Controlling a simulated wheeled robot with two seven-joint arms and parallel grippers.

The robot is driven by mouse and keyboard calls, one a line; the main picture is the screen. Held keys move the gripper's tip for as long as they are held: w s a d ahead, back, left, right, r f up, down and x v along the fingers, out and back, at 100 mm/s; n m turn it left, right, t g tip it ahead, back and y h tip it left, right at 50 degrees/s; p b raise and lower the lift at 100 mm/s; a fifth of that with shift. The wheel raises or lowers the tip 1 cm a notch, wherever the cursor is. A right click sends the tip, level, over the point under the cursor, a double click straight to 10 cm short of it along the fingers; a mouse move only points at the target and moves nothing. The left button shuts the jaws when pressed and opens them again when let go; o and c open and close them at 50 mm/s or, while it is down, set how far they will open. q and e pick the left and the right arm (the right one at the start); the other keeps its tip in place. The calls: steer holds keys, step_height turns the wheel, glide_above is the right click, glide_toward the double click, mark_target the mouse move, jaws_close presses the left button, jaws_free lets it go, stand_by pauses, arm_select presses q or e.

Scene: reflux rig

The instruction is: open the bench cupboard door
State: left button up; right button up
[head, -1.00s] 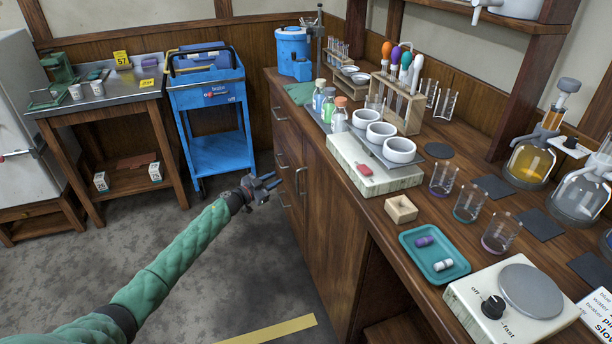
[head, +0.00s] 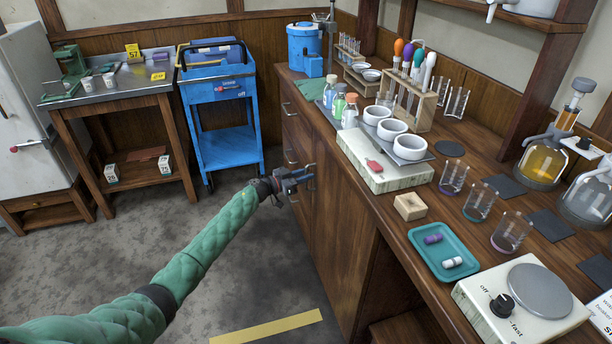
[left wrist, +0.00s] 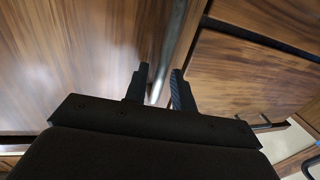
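The bench cupboard door (head: 338,235) is a brown wooden panel in the bench front, right of the drawers, and looks closed. Its upright silver handle (left wrist: 174,48) shows in the left wrist view, running down between my left fingertips. My left gripper (head: 304,178) is at the handle; it also shows in the left wrist view (left wrist: 160,88). Its two dark fingers are apart, one on each side of the bar. I see no clear grip on the bar. In the head view the fingers partly hide the handle. My right gripper is not in view.
The wooden bench top (head: 395,205) carries glassware, a teal tray (head: 443,270) and a hotplate (head: 525,300). A blue cart (head: 222,110) and a side table (head: 108,95) stand at the back left.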

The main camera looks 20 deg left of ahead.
arm_select(q)
steer(key=shift+w+d, duration=0.25)
jaws_close()
